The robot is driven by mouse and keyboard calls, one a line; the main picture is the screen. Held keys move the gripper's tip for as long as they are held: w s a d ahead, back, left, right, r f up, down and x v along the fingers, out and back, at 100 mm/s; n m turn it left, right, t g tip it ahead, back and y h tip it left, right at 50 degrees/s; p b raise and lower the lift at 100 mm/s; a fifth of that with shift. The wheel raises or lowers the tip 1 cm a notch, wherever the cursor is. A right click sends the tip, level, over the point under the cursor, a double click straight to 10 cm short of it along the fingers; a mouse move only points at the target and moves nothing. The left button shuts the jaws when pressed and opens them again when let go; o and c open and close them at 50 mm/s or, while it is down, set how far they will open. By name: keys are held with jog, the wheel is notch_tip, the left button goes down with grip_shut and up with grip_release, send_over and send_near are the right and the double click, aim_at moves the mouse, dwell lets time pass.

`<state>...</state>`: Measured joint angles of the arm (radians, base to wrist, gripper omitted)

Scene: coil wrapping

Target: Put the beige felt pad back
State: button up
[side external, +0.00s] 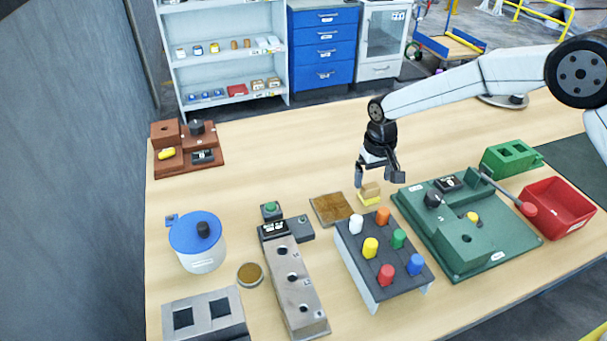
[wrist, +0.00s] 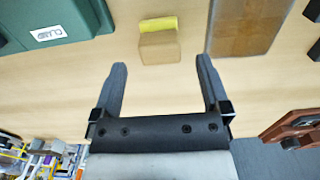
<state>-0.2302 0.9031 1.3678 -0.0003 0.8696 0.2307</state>
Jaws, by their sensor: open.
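A small beige block, which looks like the felt pad (side external: 370,188), lies on the wooden table below my gripper (side external: 379,177). A yellow piece (side external: 370,201) lies against its near side. In the wrist view the beige pad (wrist: 160,48) is just beyond and between the fingertips of my gripper (wrist: 161,63), with the yellow roll (wrist: 158,25) along its far edge. My gripper is open and empty, its fingers pointing down, apart from the pad. I cannot tell whether the pad rests partly on the yellow piece.
A flat brown mat (side external: 331,209) lies left of the pad. A grey rack with coloured pegs (side external: 376,268) stands nearer the camera. A green fixture (side external: 467,238) stands to the right, with a red bin (side external: 556,207) beyond it. The table behind the pad is clear.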

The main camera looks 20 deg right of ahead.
aim_at(375, 188)
notch_tip(375, 188, up, 8)
dwell(0.4)
dwell(0.5)
jog(key=s+d+t, duration=0.1)
jog(key=s+d, duration=0.3)
jog(key=s, duration=0.4)
jog(key=s+d, duration=0.4)
jog(key=s, duration=0.4)
jog(key=s+d+t, duration=0.1)
jog(key=s+d, duration=0.3)
jog(key=s, duration=0.5)
jog(key=shift+s+d+f+t, duration=0.1)
jog(key=shift+d+f+t, duration=0.1)
jog(key=shift+d+t, duration=0.1)
